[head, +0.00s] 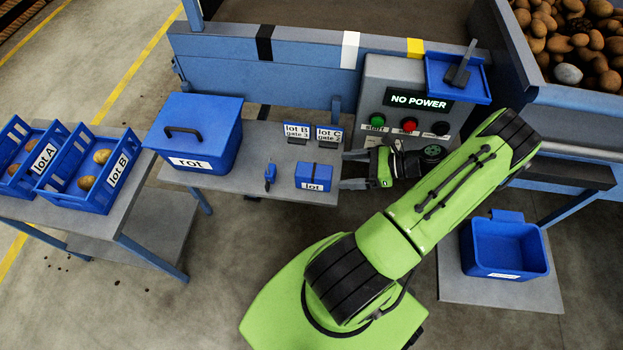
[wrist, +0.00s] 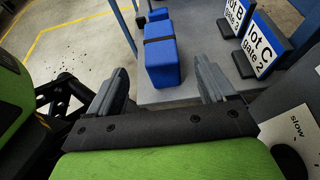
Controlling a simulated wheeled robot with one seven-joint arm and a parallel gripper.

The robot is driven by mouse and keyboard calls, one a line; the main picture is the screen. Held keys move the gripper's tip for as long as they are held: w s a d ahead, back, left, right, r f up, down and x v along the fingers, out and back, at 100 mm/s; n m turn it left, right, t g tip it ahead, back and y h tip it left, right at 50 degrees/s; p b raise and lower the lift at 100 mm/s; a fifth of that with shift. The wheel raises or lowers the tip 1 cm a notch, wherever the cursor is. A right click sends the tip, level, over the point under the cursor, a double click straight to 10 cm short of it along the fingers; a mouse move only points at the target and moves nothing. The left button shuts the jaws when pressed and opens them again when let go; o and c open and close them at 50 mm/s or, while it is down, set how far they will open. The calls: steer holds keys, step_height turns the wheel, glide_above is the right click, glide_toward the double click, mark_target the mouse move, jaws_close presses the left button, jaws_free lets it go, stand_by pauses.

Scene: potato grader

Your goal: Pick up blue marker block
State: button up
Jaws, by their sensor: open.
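The blue marker block (head: 313,177) lies on the grey table, with a dark band across it and a white "lot" label on its front. In the wrist view, the blue block (wrist: 162,62) shows ahead, between the lines of the two fingers. My gripper (head: 350,170) is open and empty, just right of the block, with its fingers pointing left toward it. In the wrist view, my gripper's fingers (wrist: 160,80) stand apart on either side of the block's near end. Touching cannot be seen.
Lot B (head: 297,131) and lot C (head: 329,134) signs stand behind the block. A small blue item (head: 270,173) lies to its left, before the blue rot bin (head: 195,132). The control panel (head: 409,100) reads "NO POWER". The table's front edge is close to the block.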

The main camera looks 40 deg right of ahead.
mark_target(321, 171)
steer(key=b+x, duration=0.3)
steer(key=x, duration=0.7)
steer(key=shift+w+a, duration=0.1)
steer(key=shift+w, duration=0.15)
steer(key=shift+c, duration=0.3)
